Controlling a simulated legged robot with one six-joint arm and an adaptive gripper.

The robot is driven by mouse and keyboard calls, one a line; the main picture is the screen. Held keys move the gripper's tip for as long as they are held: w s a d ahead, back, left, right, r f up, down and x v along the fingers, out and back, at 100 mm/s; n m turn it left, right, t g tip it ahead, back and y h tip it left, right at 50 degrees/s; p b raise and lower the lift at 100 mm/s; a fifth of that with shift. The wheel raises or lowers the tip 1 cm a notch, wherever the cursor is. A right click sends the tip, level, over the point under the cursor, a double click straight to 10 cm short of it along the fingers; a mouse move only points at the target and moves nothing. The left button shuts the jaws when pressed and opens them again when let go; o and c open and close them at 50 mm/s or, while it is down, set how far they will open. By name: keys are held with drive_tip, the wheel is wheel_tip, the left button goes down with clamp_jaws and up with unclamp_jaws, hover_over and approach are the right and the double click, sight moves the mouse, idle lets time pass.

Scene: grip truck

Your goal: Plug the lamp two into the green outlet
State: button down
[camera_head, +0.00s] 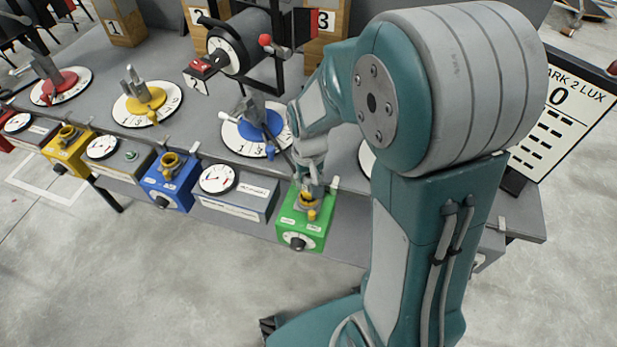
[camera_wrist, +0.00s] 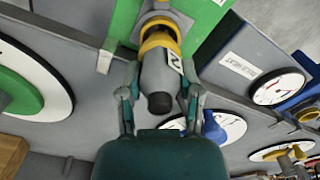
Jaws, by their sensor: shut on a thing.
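The green outlet (camera_head: 288,222) is a green box at the front edge of the grey table, with a yellow socket on top and a black knob on its front. It also shows at the top of the wrist view (camera_wrist: 208,18). My gripper (camera_head: 312,172) is right above it. In the wrist view my gripper (camera_wrist: 160,92) is shut on a grey plug (camera_wrist: 153,76) with a white label marked 2. The plug's far end meets the yellow socket and is in line with it. How deep it sits is hidden.
A blue outlet (camera_head: 168,186) and a yellow outlet (camera_head: 66,150) stand along the table edge to the left, with gauges between them. Dials with red, yellow and blue clamps stand behind. A sign board (camera_head: 565,115) is at the right. The floor in front is clear.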

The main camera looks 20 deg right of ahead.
drive_tip(key=shift+f, duration=1.25)
idle(0.3)
drive_tip(key=shift+c, duration=1)
unclamp_jaws()
drive_tip(key=shift+o, duration=1)
drive_tip(key=shift+r, duration=2.5)
